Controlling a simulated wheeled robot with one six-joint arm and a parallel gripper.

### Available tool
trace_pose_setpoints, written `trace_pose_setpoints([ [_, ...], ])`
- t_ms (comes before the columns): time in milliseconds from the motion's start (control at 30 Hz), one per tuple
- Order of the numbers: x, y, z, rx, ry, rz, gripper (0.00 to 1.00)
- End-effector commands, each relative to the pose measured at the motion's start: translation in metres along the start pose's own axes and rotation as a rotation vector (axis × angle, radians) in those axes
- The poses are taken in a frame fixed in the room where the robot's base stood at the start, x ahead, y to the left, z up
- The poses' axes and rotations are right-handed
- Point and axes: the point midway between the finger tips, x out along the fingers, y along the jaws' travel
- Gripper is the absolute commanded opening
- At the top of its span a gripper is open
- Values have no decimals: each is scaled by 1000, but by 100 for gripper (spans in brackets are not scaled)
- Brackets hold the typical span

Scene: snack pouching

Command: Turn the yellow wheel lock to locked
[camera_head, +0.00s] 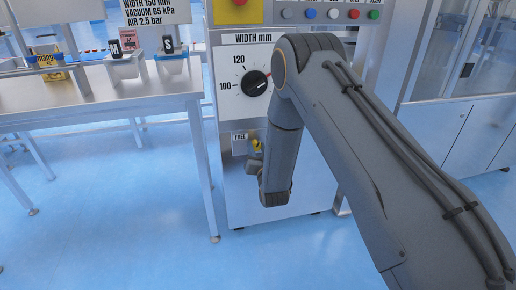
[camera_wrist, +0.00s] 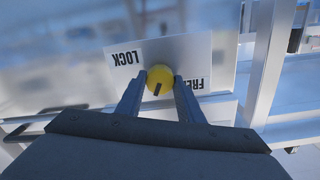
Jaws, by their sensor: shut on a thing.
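The yellow wheel lock (camera_wrist: 160,76) is a round knob on a white plate (camera_wrist: 203,50) in the wrist view. A dark mark on the knob points toward the bottom of that picture, slightly left. The LOCK label (camera_wrist: 125,58) is left of the knob. The FREE label (camera_wrist: 196,83) is right of it, partly hidden by a finger. My gripper (camera_wrist: 157,84) is shut on the knob, with one finger on each side. In the head view, a bit of the yellow knob (camera_head: 257,146) shows beside the FREE label (camera_head: 240,136), and my arm hides the rest.
The machine front carries a WIDTH dial (camera_head: 254,83) above the lock and a row of buttons (camera_head: 333,14) at the top. A metal table (camera_head: 100,98) with small bins stands to the left. A glass-doored cabinet (camera_head: 460,120) stands to the right. Blue floor lies open in front.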

Motion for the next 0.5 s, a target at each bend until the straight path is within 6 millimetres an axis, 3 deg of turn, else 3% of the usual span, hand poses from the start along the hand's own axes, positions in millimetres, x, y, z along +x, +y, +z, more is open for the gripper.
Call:
trace_pose_setpoints([
  [500, 2, 4, -3, 490, -5, 2, 12],
])
